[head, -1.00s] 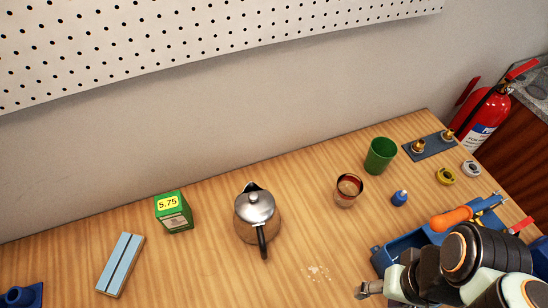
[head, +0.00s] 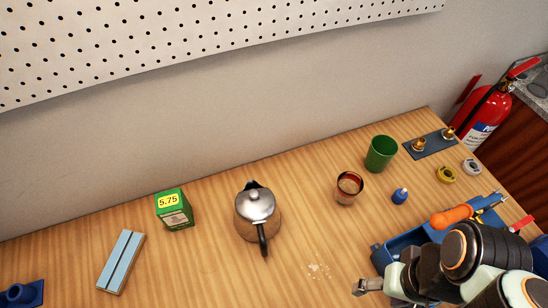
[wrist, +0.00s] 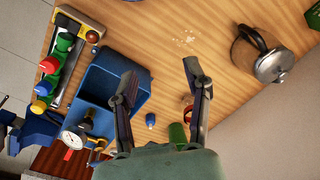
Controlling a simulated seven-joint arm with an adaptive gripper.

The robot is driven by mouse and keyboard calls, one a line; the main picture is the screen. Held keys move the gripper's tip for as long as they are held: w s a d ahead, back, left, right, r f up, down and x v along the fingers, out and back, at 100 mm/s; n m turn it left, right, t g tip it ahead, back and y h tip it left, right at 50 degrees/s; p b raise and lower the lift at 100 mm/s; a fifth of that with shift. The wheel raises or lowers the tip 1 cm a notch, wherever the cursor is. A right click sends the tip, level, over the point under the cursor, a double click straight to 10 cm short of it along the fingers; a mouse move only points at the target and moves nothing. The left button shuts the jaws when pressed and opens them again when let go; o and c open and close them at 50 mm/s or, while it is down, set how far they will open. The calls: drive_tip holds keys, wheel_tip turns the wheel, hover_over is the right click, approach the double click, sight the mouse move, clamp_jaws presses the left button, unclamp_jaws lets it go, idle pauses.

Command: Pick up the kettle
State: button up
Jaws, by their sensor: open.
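The kettle (head: 258,214) is a silver metal pot with a lid and a black handle, standing upright on the wooden table near the middle of the head view. Its handle points toward the front of the table. In the wrist view the kettle (wrist: 258,54) shows at the upper right, apart from my fingers. My gripper (head: 362,287) is at the lower right of the head view, to the right of the kettle and nearer the front. In the wrist view my gripper (wrist: 160,68) has its two fingers spread wide with nothing between them.
A green-and-white box (head: 174,209) and a light blue block (head: 121,262) lie left of the kettle. A reddish glass (head: 347,188), a green cup (head: 381,154) and a small blue bottle (head: 400,196) stand right. A blue tray (wrist: 98,88) is under my arm.

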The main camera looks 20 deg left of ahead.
drive_tip(key=w+a+n+t+y, duration=0.1)
drive_tip(key=w+a+n+t, duration=0.2)
drive_tip(key=w+n, duration=0.55)
drive_tip(key=n+g+y, duration=0.2)
drive_tip(key=n+g, duration=0.3)
drive_tip(key=n, duration=0.8)
approach(264, 251)
drive_tip(key=w+x, duration=0.1)
drive_tip(key=x, duration=1.1)
drive_tip(key=shift+d+f, duration=0.1)
drive_tip(key=shift+d, duration=0.05)
clamp_jaws()
